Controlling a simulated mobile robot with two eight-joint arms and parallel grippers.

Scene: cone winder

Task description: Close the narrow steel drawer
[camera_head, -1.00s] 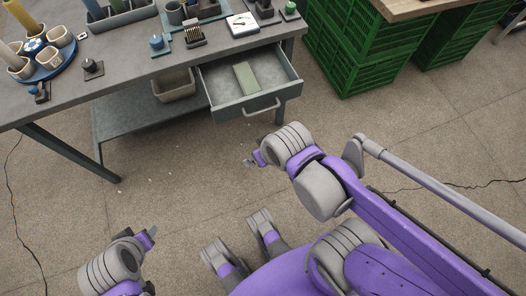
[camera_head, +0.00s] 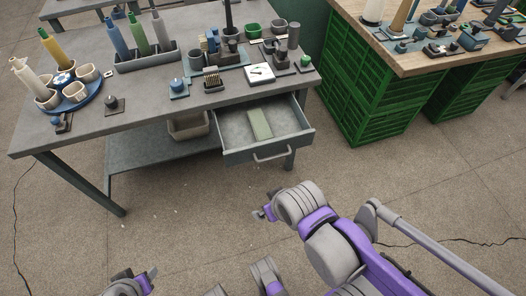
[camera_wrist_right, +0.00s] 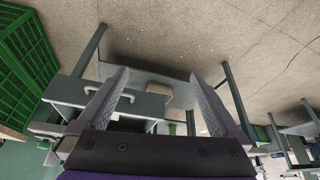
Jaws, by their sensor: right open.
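The narrow steel drawer (camera_head: 268,152) is pulled out under the right end of the grey workbench. A pale green block (camera_head: 260,124) lies inside it. Its front carries a bar handle (camera_head: 272,154). My right gripper (camera_head: 262,213) is in front of the drawer, apart from the handle. In the right wrist view, the gripper (camera_wrist_right: 160,76) is open and empty, with the drawer front (camera_wrist_right: 148,104) partly hidden behind one finger. My left gripper (camera_head: 152,272) is low at the picture's bottom, away from the bench, and its jaw opening is too small to judge.
The grey workbench (camera_head: 140,100) carries bottles, cups and small tools. A beige bin (camera_head: 188,127) sits on its lower shelf. Green crates (camera_head: 350,95) stand to the right under a wooden-topped table (camera_head: 440,60). The floor in front of the drawer is clear.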

